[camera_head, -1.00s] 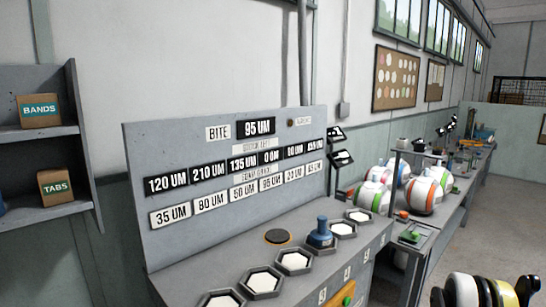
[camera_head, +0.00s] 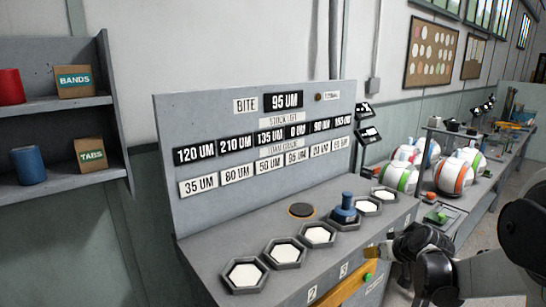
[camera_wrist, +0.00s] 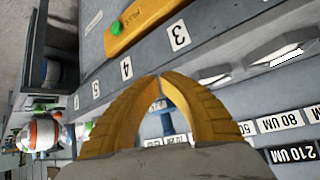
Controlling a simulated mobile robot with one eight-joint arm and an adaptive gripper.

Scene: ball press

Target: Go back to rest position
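My gripper (camera_head: 374,251) is at the lower right of the head view, over the front edge of the grey bench (camera_head: 225,240). In the wrist view its two yellow fingers (camera_wrist: 160,76) meet at the tips with nothing seen between them. A blue-handled stamp (camera_head: 345,208) stands upright on one of the hexagonal pads, apart from my gripper. A yellow bar marked PRESS (camera_wrist: 140,20) with a green button (camera_wrist: 116,28) sits on the bench front.
A row of white hexagonal pads (camera_head: 243,274) and a dark disc (camera_head: 302,210) lie on the bench before an upright label board (camera_head: 200,130). Shelves with boxes (camera_head: 75,80) stand left. A side bench with striped balls (camera_head: 453,177) stands right.

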